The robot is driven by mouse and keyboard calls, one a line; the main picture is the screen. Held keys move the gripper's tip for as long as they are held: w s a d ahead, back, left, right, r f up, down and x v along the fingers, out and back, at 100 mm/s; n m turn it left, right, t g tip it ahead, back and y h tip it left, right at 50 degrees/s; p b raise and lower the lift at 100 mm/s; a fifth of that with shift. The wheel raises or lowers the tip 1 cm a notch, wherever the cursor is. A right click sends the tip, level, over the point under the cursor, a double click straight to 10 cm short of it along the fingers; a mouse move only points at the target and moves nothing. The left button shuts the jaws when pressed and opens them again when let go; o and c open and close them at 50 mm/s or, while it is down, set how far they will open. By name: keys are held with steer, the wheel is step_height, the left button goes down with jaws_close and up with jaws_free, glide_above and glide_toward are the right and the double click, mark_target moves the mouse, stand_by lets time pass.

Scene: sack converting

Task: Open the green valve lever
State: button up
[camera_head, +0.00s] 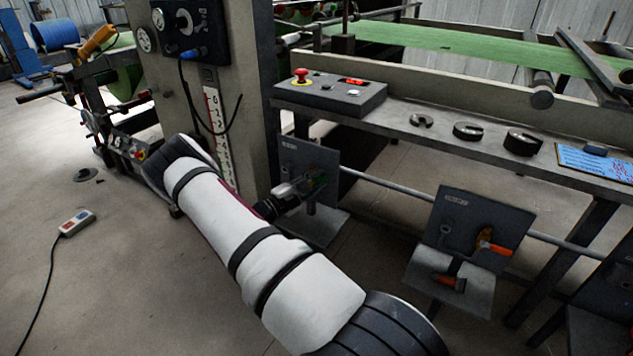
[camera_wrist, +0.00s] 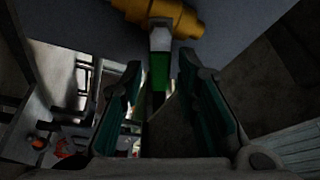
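The green valve lever (camera_wrist: 160,72) hangs from a brass valve body (camera_wrist: 158,14) at the top of the wrist view. My gripper (camera_wrist: 161,66) is open, with one finger on each side of the lever's green handle. Gaps show between the handle and both fingers, so it is not clamped. In the head view my gripper (camera_head: 308,187) reaches the left valve plate (camera_head: 302,158). There the valve and lever are mostly hidden by my gripper, and only a small bit of green shows.
A second valve plate with an orange lever (camera_head: 494,248) stands to the right on the same pipe (camera_head: 390,186). A bench (camera_head: 440,137) above holds a control box (camera_head: 330,92) and dark slotted rings (camera_head: 467,131). A pendant (camera_head: 77,222) lies on the floor.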

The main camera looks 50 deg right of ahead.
steer(key=shift+a, duration=0.1)
steer(key=v, duration=1.1)
steer(key=shift+w+a, duration=0.15)
steer(key=shift+a, duration=0.2)
steer(key=shift+d, duration=0.1)
steer(key=c, duration=0.8)
steer(key=m+p, duration=0.1)
steer(key=s+d+m+t+p, duration=0.1)
steer(key=m, duration=0.1)
steer(key=shift+d+r+t+y, duration=0.1)
steer(key=shift+r+t+y, duration=0.1)
steer(key=shift+t+y, duration=0.15)
jaws_close()
steer(key=s+f+m+t+y+p, duration=0.2)
steer(key=s+m+t+y+p, duration=0.3)
steer(key=m, duration=0.7)
steer(key=d+f+g+h+b, duration=0.1)
steer(key=d+f+g+b, duration=0.15)
steer(key=d, duration=0.65)
steer(key=shift+w+r, duration=0.4)
steer(key=shift+r, duration=0.4)
steer(key=shift+w+r, duration=0.35)
steer(key=shift+r, duration=0.45)
